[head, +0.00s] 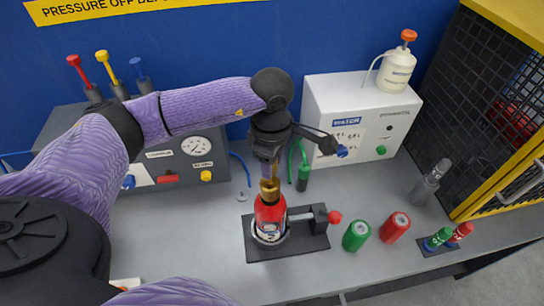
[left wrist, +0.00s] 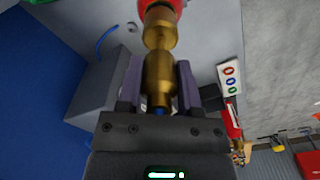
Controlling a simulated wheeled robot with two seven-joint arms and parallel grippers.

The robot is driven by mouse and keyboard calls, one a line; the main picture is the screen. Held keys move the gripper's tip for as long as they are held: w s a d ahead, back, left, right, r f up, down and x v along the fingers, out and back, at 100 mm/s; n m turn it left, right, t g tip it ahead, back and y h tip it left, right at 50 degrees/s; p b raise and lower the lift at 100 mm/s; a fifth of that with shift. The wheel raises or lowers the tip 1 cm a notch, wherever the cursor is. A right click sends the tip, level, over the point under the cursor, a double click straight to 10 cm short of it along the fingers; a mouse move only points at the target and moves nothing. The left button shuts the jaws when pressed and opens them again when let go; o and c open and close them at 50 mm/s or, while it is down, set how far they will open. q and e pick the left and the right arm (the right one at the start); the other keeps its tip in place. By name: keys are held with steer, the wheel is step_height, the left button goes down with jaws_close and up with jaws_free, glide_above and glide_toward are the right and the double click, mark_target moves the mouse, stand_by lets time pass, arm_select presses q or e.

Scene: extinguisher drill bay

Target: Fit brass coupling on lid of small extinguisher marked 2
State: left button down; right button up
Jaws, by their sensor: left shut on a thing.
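The small red extinguisher (head: 268,213) stands upright in a dark clamp base (head: 258,249) on the bench in the head view. I cannot read a 2 on it. My left gripper (head: 269,170) points down above its top, shut on the brass coupling (left wrist: 160,78). In the left wrist view the coupling sits between the fingers (left wrist: 160,88). Its end lines up with a brass piece (left wrist: 160,27) at the red extinguisher top. They look touching or nearly so; I cannot tell if they are joined. My right gripper is not in view.
A green cylinder (head: 356,236) and a red cylinder (head: 395,227) stand right of the base's red-knobbed handle (head: 334,217). Behind are a gauge box (head: 165,160) and a white water box (head: 350,115). A yellow-framed cage (head: 490,110) bounds the right side.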

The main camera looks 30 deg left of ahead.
mark_target(272, 182)
arm_select(q)
steer(key=shift+f+b, duration=0.75)
steer(key=shift+f, duration=0.55)
steer(key=shift+f+b, duration=0.5)
steer(key=shift+b, duration=0.05)
steer(key=shift+c, duration=1)
jaws_free()
step_height(272, 182, up, 10)
steer(key=shift+b, duration=0.4)
